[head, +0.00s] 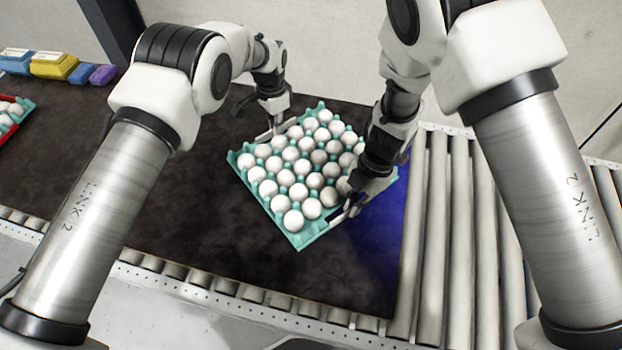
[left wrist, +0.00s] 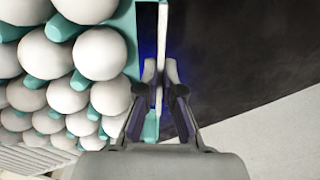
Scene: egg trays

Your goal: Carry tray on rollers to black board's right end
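A teal tray (head: 296,242) full of white eggs is over the right part of the black board (head: 190,225), turned at an angle to it. Its right side overlaps a blue area (head: 385,225) at the board's right end. My left gripper (head: 270,133) is at the tray's far left side. In the left wrist view its fingers (left wrist: 160,88) close on either side of the tray's upright edge (left wrist: 152,125). My right gripper (head: 350,208) is at the opposite side, its fingers at the rim and partly hidden. I cannot tell whether the tray touches the board.
Rollers (head: 435,240) run along the right, beyond the board's right edge, and along its front edge. At far left another egg tray (head: 18,118) sits by a red edge. Yellow (head: 54,66), blue and purple packs stand behind it. The board's middle is clear.

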